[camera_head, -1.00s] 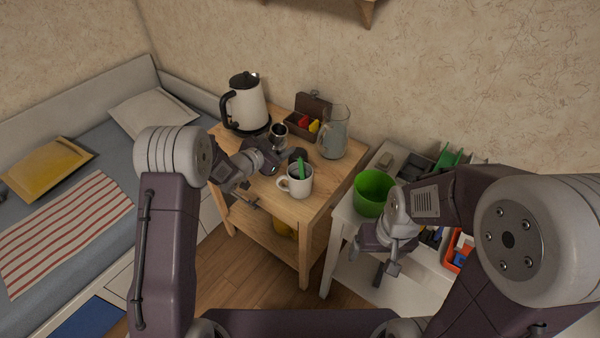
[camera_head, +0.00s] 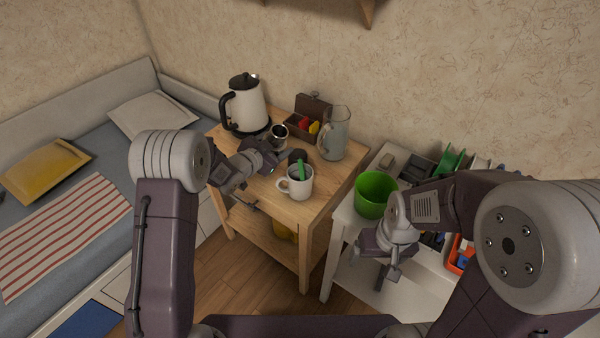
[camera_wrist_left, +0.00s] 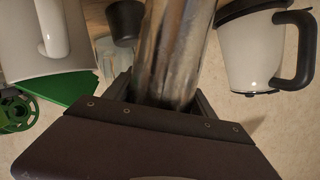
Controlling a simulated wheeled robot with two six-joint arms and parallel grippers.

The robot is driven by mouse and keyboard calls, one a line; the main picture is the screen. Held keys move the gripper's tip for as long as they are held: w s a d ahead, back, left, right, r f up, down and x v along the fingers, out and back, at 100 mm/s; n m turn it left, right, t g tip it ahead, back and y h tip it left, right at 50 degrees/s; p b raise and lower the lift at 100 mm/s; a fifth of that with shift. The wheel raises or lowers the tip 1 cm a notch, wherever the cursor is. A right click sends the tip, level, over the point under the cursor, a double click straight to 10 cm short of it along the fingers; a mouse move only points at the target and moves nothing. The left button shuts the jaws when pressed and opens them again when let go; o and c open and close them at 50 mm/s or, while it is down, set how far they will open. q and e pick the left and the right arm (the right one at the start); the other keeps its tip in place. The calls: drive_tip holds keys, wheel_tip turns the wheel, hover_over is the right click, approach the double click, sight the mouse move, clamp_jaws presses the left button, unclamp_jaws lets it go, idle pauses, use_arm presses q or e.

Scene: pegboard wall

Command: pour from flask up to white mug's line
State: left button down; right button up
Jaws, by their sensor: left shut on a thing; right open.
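My left gripper (camera_head: 276,153) is behind and left of the mug, shut on the shiny metal flask (camera_wrist_left: 175,50). The flask's open top (camera_head: 279,133) shows in the head view, apart from the mug. In the left wrist view the mug (camera_wrist_left: 25,45) is at the upper left.
A kettle (camera_head: 246,106), an open box (camera_head: 298,124) of colored packets and a glass pitcher (camera_head: 334,137) stand behind the mug. A small dark cup or lid (camera_head: 298,156) is just behind it. A green bucket (camera_head: 375,194) stands on the white side table (camera_head: 345,214).

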use_arm(q)
drive_tip(key=shift+w+a+b, duration=0.1)
drive_tip(key=shift+b, duration=0.35)
drive_tip(key=shift+m, duration=0.3)
drive_tip(key=shift+w+a+f+b, duration=0.1)
drive_tip(key=shift+a+f+b, duration=0.05)
drive_tip(key=shift+b, duration=0.55)
drive_tip(key=shift+m+y, duration=0.3)
